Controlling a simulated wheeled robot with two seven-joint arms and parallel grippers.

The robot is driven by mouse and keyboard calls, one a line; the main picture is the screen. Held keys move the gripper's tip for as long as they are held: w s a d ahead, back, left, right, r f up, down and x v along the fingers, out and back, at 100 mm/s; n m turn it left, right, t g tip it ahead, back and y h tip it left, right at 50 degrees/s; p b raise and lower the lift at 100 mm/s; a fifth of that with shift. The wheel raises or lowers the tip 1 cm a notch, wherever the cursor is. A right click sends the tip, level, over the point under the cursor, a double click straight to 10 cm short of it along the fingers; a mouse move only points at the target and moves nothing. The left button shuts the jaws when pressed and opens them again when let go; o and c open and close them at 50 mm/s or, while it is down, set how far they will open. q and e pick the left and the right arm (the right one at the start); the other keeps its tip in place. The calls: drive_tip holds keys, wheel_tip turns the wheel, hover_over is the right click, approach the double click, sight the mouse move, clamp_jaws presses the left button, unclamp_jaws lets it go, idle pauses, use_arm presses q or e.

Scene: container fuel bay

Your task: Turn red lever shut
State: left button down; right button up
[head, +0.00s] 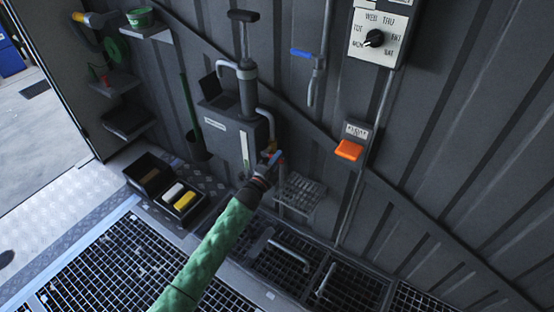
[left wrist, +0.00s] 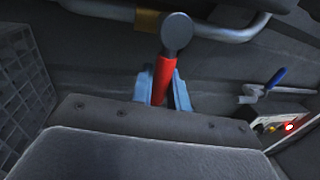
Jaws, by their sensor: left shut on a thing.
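The red lever (left wrist: 166,72) shows in the left wrist view, running down from a round grey pivot (left wrist: 177,32) beside a brass fitting (left wrist: 148,20) on a grey pipe. My left gripper's blue fingers (left wrist: 165,92) stand on both sides of the lever and are shut on it. In the head view my left gripper (head: 271,156) is at the right side of the grey tank (head: 233,133), at the lower end of its curved pipe. The lever is mostly hidden there. My right gripper is not in view.
A blue-handled tap (head: 301,53) hangs on the wall at the upper right of the tank. An orange flap (head: 348,150) and a day dial (head: 374,38) are further right. A wire rack (head: 299,194) is just right of my gripper. Floor grating (head: 110,272) lies below.

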use_arm(q)
drive_tip(key=shift+w+a, duration=0.1)
drive_tip(key=shift+a, duration=0.05)
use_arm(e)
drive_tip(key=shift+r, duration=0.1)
use_arm(q)
drive_tip(key=c, duration=1.7)
unclamp_jaws()
drive_tip(key=shift+s+a+f, duration=0.1)
drive_tip(key=shift+s+a, duration=0.1)
drive_tip(key=shift+s, duration=0.1)
drive_tip(key=shift+b+v, duration=0.3)
drive_tip(key=shift+v, duration=3.3)
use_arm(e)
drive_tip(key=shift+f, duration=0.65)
